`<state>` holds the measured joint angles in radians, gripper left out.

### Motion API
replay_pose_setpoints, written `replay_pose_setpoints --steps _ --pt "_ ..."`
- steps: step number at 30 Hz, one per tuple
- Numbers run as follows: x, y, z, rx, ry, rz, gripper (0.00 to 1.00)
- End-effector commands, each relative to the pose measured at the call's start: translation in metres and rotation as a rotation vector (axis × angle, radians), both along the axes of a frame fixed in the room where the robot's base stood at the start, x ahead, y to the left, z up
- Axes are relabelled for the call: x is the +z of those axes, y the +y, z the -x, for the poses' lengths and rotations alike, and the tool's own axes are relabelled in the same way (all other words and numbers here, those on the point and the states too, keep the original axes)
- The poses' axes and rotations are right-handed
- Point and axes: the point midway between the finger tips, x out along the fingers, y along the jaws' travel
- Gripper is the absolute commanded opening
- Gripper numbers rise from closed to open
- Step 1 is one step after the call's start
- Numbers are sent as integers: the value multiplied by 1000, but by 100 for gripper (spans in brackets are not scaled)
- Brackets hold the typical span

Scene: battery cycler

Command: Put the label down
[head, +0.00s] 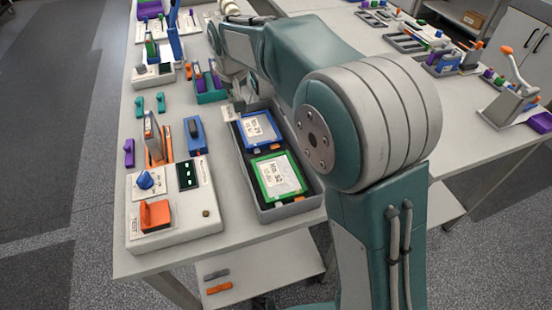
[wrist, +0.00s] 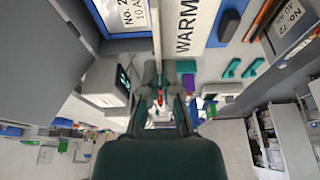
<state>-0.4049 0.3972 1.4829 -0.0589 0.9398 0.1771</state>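The label is a white plate with black lettering beginning "WARM" in the wrist view (wrist: 188,28), cut off by the top edge. A thin pale strip runs beside it to my fingertips. In the head view a small white piece of the label (head: 229,113) shows at the grey tray's far left corner. My gripper (wrist: 158,72) has its fingers close together on the strip, so it appears shut on the label. In the head view my gripper (head: 236,88) is partly hidden by my arm. I cannot tell whether the label touches the surface below.
The grey tray (head: 290,210) holds a blue-framed battery (head: 260,130) and a green-framed one (head: 277,176). A blue block (head: 195,134) and a white tester (head: 172,222) stand left of it. A teal box (head: 211,96) stands behind. Bare tabletop shows between them.

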Motion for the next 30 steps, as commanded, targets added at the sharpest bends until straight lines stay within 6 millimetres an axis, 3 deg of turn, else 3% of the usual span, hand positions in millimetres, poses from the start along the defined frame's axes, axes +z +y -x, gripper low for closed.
replay_pose_setpoints --steps 14,15,21,26,30 --pt "-40 -70 58 -3 2 1 0" --pt "-49 -74 61 -3 6 2 0" --pt "-80 -94 77 -4 4 1 0" --pt "-91 -101 83 -1 3 1 0" --pt "-111 -106 88 -1 7 2 0"
